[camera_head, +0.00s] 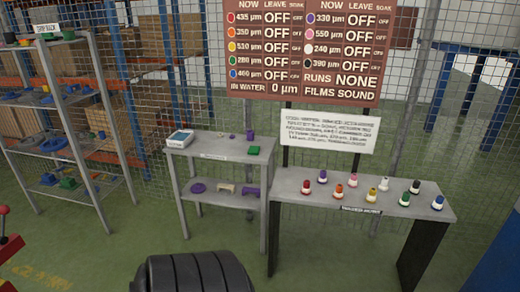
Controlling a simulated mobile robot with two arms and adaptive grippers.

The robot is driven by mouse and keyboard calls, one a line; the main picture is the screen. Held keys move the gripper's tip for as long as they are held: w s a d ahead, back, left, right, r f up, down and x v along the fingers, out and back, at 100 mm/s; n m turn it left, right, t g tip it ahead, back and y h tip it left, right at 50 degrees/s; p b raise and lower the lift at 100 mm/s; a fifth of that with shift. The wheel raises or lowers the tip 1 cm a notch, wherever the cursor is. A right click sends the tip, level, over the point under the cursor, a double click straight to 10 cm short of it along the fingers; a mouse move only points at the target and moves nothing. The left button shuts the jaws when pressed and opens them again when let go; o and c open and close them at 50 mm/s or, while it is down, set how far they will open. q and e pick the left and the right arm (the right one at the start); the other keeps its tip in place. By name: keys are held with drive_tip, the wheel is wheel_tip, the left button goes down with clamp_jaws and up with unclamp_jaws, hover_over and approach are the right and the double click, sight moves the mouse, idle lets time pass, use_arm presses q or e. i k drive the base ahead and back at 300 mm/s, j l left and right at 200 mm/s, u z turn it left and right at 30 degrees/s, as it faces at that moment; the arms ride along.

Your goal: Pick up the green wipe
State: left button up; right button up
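A small green flat piece (253,150), which looks like the green wipe, lies at the right end of the top of a grey two-level stand (205,152). Its exact shape is too small to tell. Neither of my grippers shows in the head view, so I cannot see whether they are open or shut.
The stand also bears a white scale-like box (180,138) and a purple piece (250,135). A grey table (330,203) with several coloured-top bottles stands to its right. A shelf rack (105,105) is at left. A dark ribbed object (195,273) fills the bottom foreground.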

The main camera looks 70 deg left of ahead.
sight(252, 151)
drive_tip(key=u, duration=2.25)
drive_tip(key=z, duration=3.6)
drive_tip(key=u, duration=3.6)
